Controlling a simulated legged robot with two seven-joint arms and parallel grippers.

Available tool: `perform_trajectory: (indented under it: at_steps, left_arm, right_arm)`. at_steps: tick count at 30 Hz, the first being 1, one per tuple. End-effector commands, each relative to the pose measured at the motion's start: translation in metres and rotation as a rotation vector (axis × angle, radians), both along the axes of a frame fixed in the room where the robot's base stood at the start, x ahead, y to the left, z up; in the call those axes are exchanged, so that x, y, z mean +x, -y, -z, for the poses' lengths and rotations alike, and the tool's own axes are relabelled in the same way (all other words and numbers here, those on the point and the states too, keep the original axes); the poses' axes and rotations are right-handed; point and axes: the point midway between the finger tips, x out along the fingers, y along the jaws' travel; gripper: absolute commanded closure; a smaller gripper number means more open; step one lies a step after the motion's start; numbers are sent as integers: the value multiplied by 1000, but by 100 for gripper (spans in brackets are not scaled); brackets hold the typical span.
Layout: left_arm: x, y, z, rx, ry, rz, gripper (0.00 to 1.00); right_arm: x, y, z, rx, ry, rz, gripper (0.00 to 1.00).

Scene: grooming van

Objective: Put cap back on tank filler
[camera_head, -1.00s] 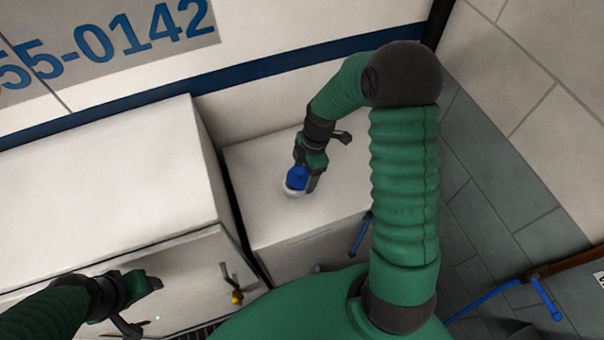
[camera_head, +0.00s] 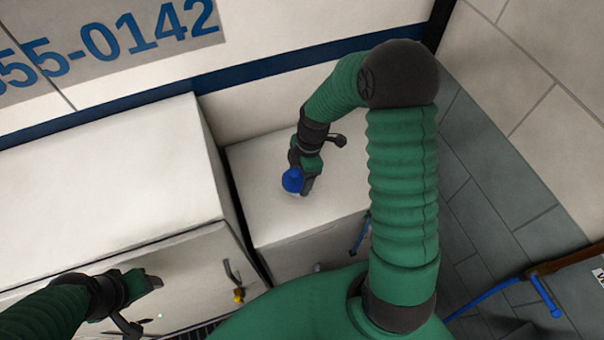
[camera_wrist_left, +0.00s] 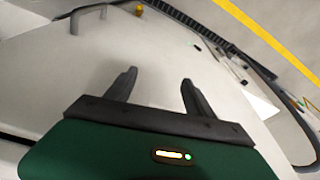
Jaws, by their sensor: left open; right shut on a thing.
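The blue cap (camera_head: 292,180) is in my right gripper (camera_head: 303,182), which is shut on it. The cap is over the top of the white tank box (camera_head: 340,190), at its left-middle part. The cap and fingers hide most of the pale filler (camera_head: 295,194), of which only a small bit shows below. I cannot tell whether the cap touches the filler. My left gripper (camera_head: 152,282) is open and empty at the lower left, above the white cabinet front. Its two dark fingers also show apart in the left wrist view (camera_wrist_left: 160,88).
A large white cabinet (camera_head: 110,180) stands left of the tank box with a narrow dark gap between. A tap with a yellow part (camera_head: 238,294) is on the cabinet front. Blue pipe (camera_head: 485,300) runs at the lower right. The right side of the box top is clear.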

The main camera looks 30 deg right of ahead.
Motion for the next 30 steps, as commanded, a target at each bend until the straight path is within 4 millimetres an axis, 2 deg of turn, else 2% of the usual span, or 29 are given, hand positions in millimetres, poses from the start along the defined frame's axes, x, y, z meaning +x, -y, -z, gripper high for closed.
perform_trajectory:
  at_steps: [5,16,30]
  left_arm:
    - [0,0,0,0,0,-1,38]
    - [0,0,0,0,0,-1,38]
    - [0,0,0,0,0,-1,38]
  right_arm:
    - [0,-1,0,-1,0,-2,76]
    - [1,13,4,6,-1,0,76]
    - [1,6,3,0,1,-3,76]
